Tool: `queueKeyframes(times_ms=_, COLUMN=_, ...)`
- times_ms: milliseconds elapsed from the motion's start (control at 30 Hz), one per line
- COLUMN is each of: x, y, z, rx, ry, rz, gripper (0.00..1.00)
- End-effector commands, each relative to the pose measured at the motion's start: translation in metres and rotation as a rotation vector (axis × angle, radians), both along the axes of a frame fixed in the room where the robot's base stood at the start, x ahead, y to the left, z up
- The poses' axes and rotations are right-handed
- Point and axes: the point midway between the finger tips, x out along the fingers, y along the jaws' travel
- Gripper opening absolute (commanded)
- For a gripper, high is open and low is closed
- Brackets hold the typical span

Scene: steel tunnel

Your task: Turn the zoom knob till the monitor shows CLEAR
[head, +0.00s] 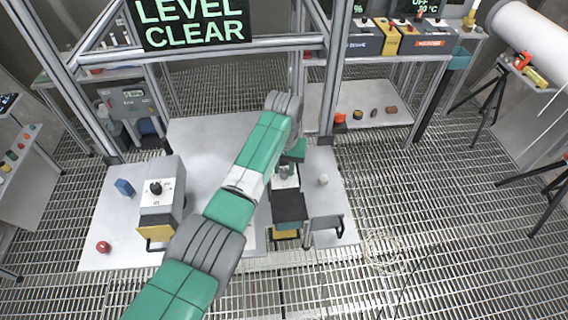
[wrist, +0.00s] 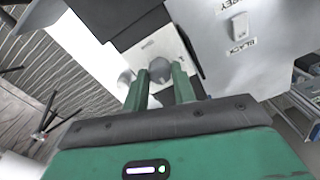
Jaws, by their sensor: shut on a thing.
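The monitor (head: 194,22) at the top of the head view reads "LEVEL CLEAR" in green letters; its top edge is cut off. My gripper (head: 289,165) is lowered over the instrument (head: 288,208) right of the table's middle. In the wrist view my gripper (wrist: 160,88) is shut on a round grey knob (wrist: 159,68), with a finger on each side. No label on this knob is readable, and my arm and gripper mostly hide it in the head view. Another box (head: 160,196) with a black knob (head: 156,188) stands at the table's left.
A blue block (head: 124,187) and a red ball (head: 103,247) lie on the table's left. A pale round object (head: 323,180) lies right of the instrument. A switch (wrist: 239,27) labelled GREY and BLACK shows in the wrist view. Shelves with devices stand behind.

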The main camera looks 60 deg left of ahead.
Motion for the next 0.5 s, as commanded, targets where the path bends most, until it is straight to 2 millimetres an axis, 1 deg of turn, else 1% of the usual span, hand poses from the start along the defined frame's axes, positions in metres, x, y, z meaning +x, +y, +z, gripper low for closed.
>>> queueKeyframes(times_ms=200, x=0.0003, y=0.0000, z=0.0003, rx=0.001, ry=-0.001, rz=0.049, gripper=0.04)
queueKeyframes(times_ms=500, x=0.0003, y=0.0002, z=-0.0001, rx=0.001, ry=-0.001, rz=0.062, gripper=0.04)
